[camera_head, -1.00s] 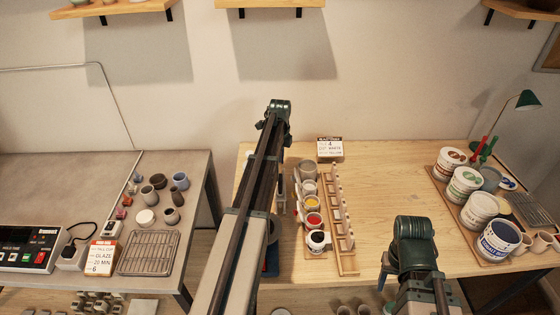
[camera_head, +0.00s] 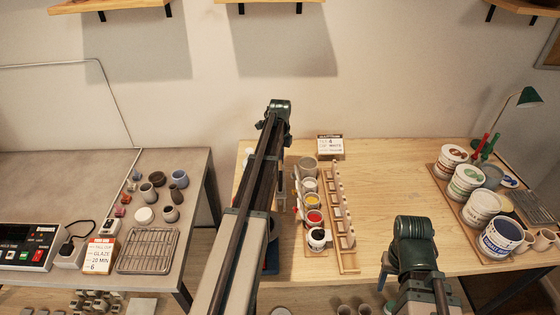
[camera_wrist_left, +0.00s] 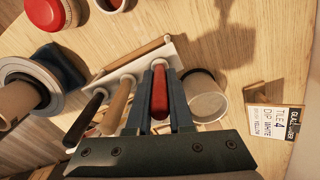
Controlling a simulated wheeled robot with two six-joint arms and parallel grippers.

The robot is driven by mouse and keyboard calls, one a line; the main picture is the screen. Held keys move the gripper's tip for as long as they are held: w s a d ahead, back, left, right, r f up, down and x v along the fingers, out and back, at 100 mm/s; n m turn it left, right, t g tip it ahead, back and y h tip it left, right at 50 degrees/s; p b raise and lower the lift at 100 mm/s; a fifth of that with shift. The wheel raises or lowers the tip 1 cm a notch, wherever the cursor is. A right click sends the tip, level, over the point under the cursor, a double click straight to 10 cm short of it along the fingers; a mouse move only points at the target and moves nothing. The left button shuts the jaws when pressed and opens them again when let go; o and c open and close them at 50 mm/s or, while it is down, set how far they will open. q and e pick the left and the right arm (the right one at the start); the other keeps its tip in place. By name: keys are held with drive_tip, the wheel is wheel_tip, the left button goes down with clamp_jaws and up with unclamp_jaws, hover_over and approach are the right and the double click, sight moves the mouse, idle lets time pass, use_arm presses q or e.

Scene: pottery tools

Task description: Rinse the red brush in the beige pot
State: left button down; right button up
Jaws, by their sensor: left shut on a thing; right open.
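The red brush (camera_wrist_left: 159,92) shows by its handle in the left wrist view, between the fingers of my left gripper (camera_wrist_left: 160,108), which is shut on it. Its bristle end is hidden. A dark-handled brush (camera_wrist_left: 86,117) and a wooden-handled brush (camera_wrist_left: 117,103) lie beside it at a pale rack (camera_wrist_left: 175,55). The beige pot (camera_wrist_left: 207,97) stands just right of my left gripper, and in the head view (camera_head: 307,165) it stands at the back of the row of paint cups. My left gripper is mostly hidden behind my arm there. My right gripper (camera_head: 440,290) is open, low at right.
Paint cups, including yellow (camera_head: 312,200) and red (camera_head: 314,218), stand beside a wooden rack (camera_head: 342,225). A card (camera_head: 330,147) stands behind the pot. Labelled tubs (camera_head: 502,237) fill a tray at right. The table between the rack and the tubs is clear.

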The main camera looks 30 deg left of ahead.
use_arm(q)
drive_tip(key=shift+f, duration=0.2)
idle(0.6)
drive_tip(key=c, duration=0.7)
unclamp_jaws()
drive_tip(key=shift+c, duration=0.2)
wheel_tip(320, 180, up, 14)
drive_tip(key=p, duration=1.3)
drive_tip(key=shift+f, duration=0.1)
